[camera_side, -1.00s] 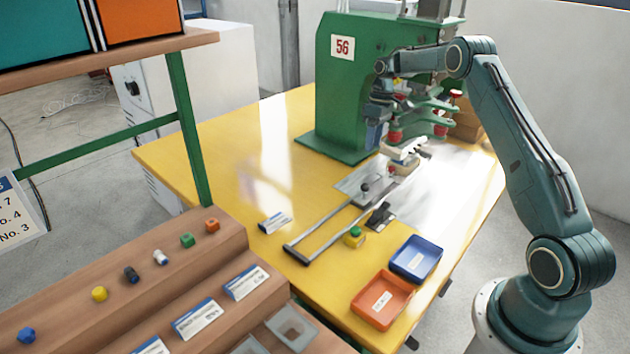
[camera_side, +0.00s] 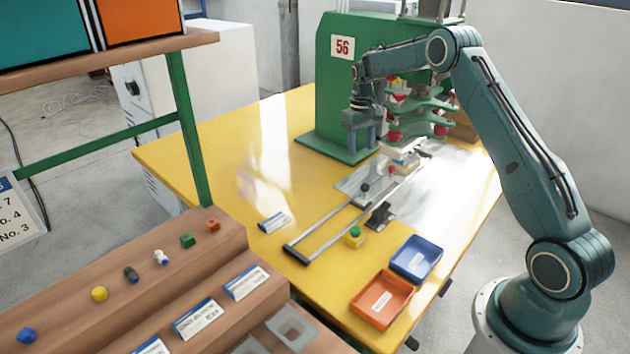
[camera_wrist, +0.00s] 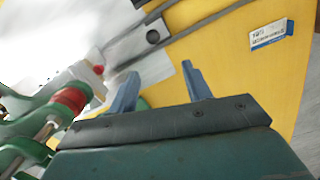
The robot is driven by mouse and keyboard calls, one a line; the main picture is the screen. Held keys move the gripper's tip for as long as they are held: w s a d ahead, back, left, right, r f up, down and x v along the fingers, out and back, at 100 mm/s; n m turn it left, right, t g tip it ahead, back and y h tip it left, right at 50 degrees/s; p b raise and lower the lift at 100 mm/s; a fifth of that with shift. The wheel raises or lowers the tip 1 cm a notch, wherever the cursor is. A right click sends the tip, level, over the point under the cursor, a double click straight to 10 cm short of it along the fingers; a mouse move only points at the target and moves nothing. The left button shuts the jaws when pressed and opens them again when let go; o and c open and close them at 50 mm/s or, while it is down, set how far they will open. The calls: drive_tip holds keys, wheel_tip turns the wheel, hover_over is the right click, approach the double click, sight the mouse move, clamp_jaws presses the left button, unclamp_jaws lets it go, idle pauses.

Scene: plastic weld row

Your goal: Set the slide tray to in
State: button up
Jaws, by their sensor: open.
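The slide tray (camera_side: 349,185) is a flat grey metal plate on two long rails in front of the green machine. A black ball knob (camera_side: 365,188) stands on it. The rails (camera_side: 325,234) run toward the near left and end in a dark crossbar. In the wrist view the knob (camera_wrist: 153,37) shows above my fingers. My gripper (camera_side: 360,140) points down beside the machine's front, behind and above the tray, apart from it. In the wrist view its two blue-grey fingers (camera_wrist: 160,84) are spread with nothing between them.
The green machine (camera_side: 335,95), marked 56, has several green arms with red parts close right of my gripper. A green button (camera_side: 355,233), a blue bin (camera_side: 416,258) and an orange bin (camera_side: 382,299) lie nearer.

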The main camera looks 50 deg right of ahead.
sight(364, 184)
drive_tip(key=shift+s+a+r+m+g+h, duration=0.2)
drive_tip(key=shift+a+m+h, duration=0.25)
drive_tip(key=shift+m, duration=0.45)
drive_tip(key=shift+s+a+r+m+g+h, duration=0.15)
drive_tip(key=shift+a+m+h, duration=0.3)
drive_tip(key=shift+m, duration=0.45)
drive_tip(key=shift+f, duration=0.1)
drive_tip(key=shift+f, duration=0.15)
drive_tip(key=f, duration=0.4)
drive_tip(key=s+d+f, duration=0.1)
drive_tip(key=f, duration=0.4)
drive_tip(key=d+f, duration=0.1)
drive_tip(key=f, duration=0.3)
drive_tip(key=shift+s+d+f, duration=0.1)
drive_tip(key=shift+s+f, duration=0.05)
drive_tip(key=shift+s, duration=0.1)
clamp_jaws()
